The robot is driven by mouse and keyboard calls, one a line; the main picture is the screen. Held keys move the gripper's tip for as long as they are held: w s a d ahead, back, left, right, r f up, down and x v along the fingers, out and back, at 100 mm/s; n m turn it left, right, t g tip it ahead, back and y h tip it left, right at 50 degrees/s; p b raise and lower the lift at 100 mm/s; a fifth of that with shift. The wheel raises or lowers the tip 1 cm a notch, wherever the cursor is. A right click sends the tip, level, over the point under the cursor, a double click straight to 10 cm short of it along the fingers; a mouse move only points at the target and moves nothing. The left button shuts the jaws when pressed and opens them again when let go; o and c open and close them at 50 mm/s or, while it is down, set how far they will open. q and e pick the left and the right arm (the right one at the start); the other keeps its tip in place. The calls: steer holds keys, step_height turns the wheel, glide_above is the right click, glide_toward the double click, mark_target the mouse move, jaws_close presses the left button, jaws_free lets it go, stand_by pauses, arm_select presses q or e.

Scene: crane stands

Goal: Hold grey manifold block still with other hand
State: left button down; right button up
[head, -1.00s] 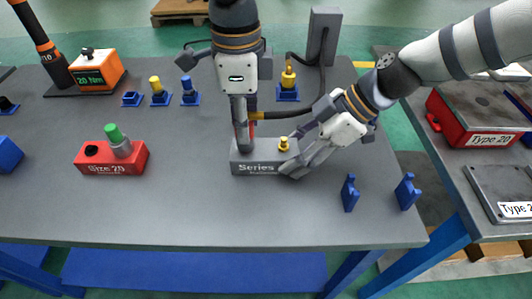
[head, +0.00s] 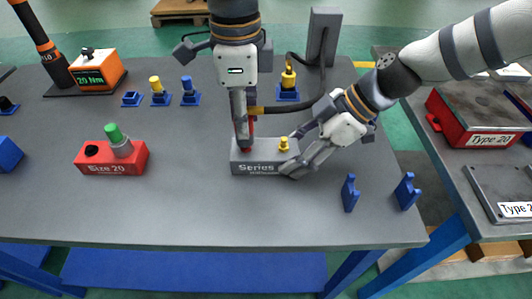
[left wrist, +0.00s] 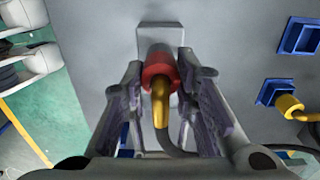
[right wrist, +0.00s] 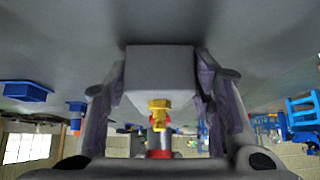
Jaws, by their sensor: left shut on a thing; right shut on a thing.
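The grey manifold block (head: 262,168), lettered "Series", lies on the table near its middle. A yellow fitting (head: 284,145) stands on its top at the right. My right gripper (head: 296,168) is shut across the block's right end; the right wrist view shows the block (right wrist: 160,75) between both fingers. My left gripper (head: 244,145) points down over the block's left part. It is shut on a red plug (left wrist: 160,72) with a yellow elbow (left wrist: 160,98) and dark cable. Red shows at the block's top; how deep the plug sits is hidden.
A dark cable (head: 322,88) loops from a grey post (head: 325,35) to the left gripper. A red "Size 20" block (head: 95,163) stands left. Two blue holders (head: 350,193) stand front right. Blue stands (head: 288,94) are at the back. The front middle of the table is clear.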

arm_select(q)
steer(key=shift+r, duration=1.95)
arm_select(e)
steer(key=o, duration=1.5)
arm_select(q)
steer(key=shift+r+p, duration=0.3)
steer(key=shift+r, duration=1.7)
arm_select(e)
steer(key=v, duration=1.3)
steer(key=shift+s+a+r, duration=0.1)
steer(key=shift+a+r, duration=0.15)
steer(key=shift+r, duration=0.2)
